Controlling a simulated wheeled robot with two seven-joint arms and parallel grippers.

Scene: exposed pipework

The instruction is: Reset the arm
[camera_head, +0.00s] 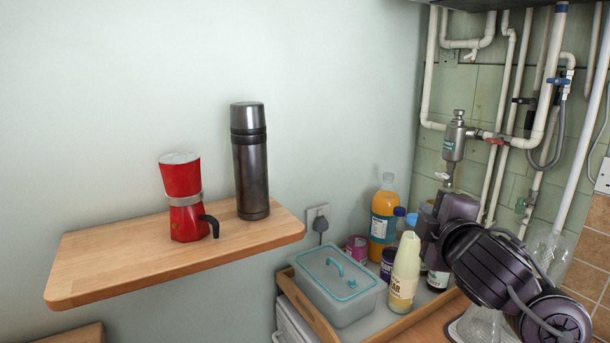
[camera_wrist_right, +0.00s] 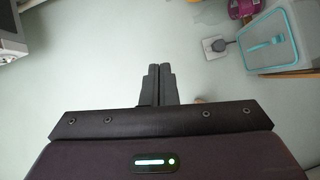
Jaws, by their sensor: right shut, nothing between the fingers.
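My right arm comes in from the lower right in the head view, with its dark purple gripper (camera_head: 444,190) above the bottles near the pipework. In the right wrist view the two dark fingers (camera_wrist_right: 157,84) are pressed together with nothing between them. They point toward a bare pale wall. My left gripper is not in view.
A wooden shelf (camera_head: 95,265) holds a red moka pot (camera_head: 182,195) and a dark flask (camera_head: 250,165). Below my right arm, a tray (camera_head: 315,318) holds a lidded box (camera_head: 338,290), an orange bottle (camera_head: 383,215) and a cream bottle (camera_head: 404,275). White pipes (camera_head: 500,110) run behind.

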